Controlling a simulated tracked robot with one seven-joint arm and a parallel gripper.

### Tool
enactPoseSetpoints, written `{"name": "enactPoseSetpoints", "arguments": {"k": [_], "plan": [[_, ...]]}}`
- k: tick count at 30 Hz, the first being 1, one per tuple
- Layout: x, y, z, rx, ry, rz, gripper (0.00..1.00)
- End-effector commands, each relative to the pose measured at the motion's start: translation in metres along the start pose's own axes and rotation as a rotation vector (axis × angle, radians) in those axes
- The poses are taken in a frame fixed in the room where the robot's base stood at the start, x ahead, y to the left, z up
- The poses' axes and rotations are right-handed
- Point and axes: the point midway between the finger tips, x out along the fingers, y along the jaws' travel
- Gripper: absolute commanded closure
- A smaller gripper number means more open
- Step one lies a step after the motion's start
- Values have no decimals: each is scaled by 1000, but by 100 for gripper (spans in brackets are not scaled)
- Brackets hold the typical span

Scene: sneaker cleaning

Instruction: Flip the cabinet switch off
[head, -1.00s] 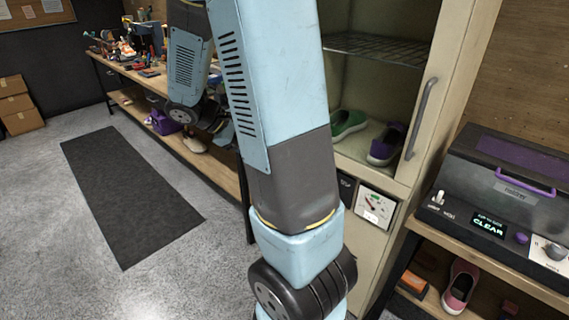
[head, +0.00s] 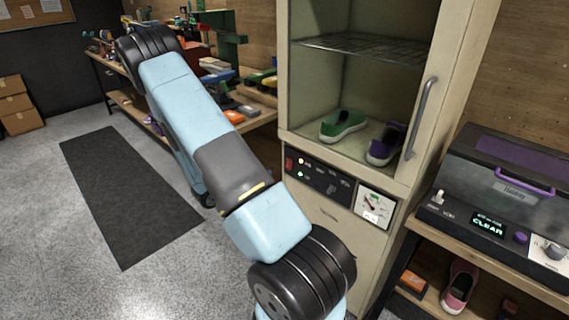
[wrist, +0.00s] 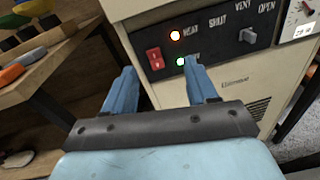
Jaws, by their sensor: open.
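The cream cabinet (head: 335,232) stands right of centre in the head view, with a black control panel (head: 320,178) below its glass compartment. A red rocker switch (head: 289,163) is at the panel's left end; it also shows in the wrist view (wrist: 155,58). Beside it an orange-red HEAT light and a green light are lit. In the wrist view my gripper (wrist: 163,80) is open and empty, its two blue fingers apart, pointing at the panel. The switch appears between the fingertips and slightly beyond them. My gripper is hidden behind my arm in the head view.
A green shoe (head: 343,125) and a purple shoe (head: 385,145) sit inside the cabinet. A dark machine (head: 480,195) stands on the bench at right. A cluttered workbench (head: 262,118) is left of the cabinet. The floor at left is open, with a black mat (head: 125,195).

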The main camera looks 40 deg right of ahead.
Motion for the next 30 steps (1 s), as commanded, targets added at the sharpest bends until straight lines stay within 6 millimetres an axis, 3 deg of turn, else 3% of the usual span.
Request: {"name": "enactPoseSetpoints", "arguments": {"k": [1, 6, 14, 30], "plan": [[2, 1, -12, -31, -12, 26, 43], [5, 4, -34, -91, -34, 87, 43], [18, 6, -40, -107, -42, 106, 43], [108, 16, -37, -105, -41, 105, 43]]}}
